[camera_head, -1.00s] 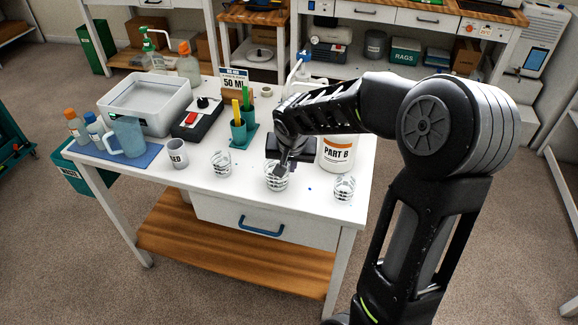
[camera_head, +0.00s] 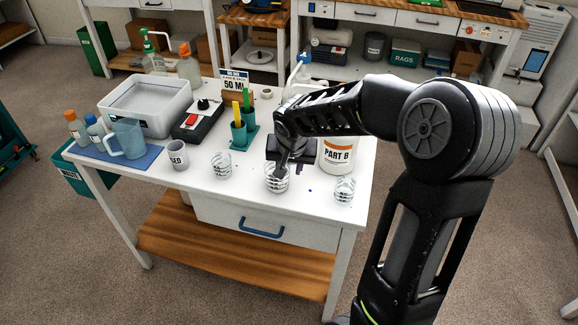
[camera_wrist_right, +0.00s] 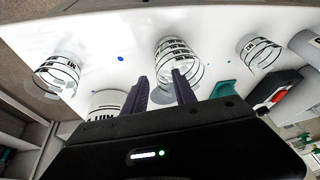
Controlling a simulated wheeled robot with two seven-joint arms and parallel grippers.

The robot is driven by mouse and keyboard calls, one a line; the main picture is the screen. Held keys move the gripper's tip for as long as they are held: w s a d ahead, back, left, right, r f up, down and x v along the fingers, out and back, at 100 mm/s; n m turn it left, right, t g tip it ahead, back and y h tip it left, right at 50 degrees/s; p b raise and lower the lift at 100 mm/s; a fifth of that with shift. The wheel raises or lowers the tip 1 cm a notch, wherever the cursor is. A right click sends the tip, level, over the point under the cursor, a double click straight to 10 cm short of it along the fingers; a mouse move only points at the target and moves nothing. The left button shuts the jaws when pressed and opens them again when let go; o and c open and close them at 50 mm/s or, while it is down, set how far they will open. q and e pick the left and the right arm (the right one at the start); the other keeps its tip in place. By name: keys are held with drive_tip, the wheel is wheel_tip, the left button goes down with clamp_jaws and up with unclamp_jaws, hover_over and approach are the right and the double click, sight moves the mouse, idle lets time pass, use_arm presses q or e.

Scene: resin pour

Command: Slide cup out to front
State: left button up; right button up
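Three clear measuring cups with dark printed bands stand upright along the front of the white table: a left cup (camera_head: 221,166), a middle cup (camera_head: 277,184) and a right cup (camera_head: 344,189). My right gripper (camera_head: 283,168) reaches down at the middle cup, partly covering its back rim. In the right wrist view the two dark fingers of this gripper (camera_wrist_right: 160,76) stand apart. The middle cup (camera_wrist_right: 177,52) is ahead of them, with one fingertip overlapping its near rim. I cannot tell whether that finger touches the cup. My left gripper is not in view.
A mug (camera_head: 177,155) is left of the cups. The white tabletop (camera_head: 255,205) is clear in front of the middle cup.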

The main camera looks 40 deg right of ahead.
drive_tip(key=v, duration=0.7)
drive_tip(key=shift+r, duration=0.3)
drive_tip(key=shift+s+a, duration=0.1)
